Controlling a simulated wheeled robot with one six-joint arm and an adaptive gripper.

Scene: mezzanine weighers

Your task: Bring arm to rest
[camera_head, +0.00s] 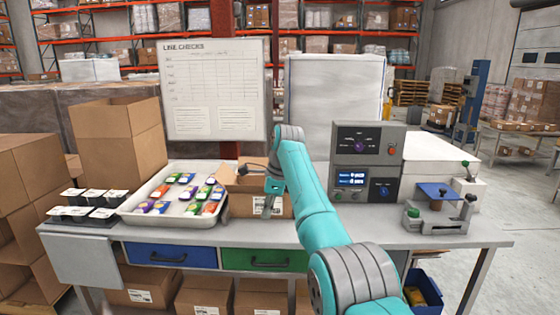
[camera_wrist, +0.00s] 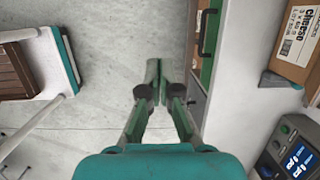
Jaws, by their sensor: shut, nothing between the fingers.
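My arm, teal with grey joints, reaches up from the lower right of the head view and bends at the elbow in front of the bench. My gripper (camera_head: 267,208) hangs below it, in front of the open cardboard box in that view. In the wrist view my gripper (camera_wrist: 152,78) has its fingertips together with nothing between them. Pale floor lies beyond the fingertips there, and the bench front with its green drawer (camera_wrist: 209,45) is just to their right. The arm hides part of the box and bench.
The bench (camera_head: 330,234) carries a white tray (camera_head: 150,217) of colourful packets, an open cardboard box (camera_head: 240,203), a grey control unit (camera_head: 365,160) and a device with a blue plate (camera_head: 440,192). Cartons stand at left. The wrist view shows open floor (camera_wrist: 95,110).

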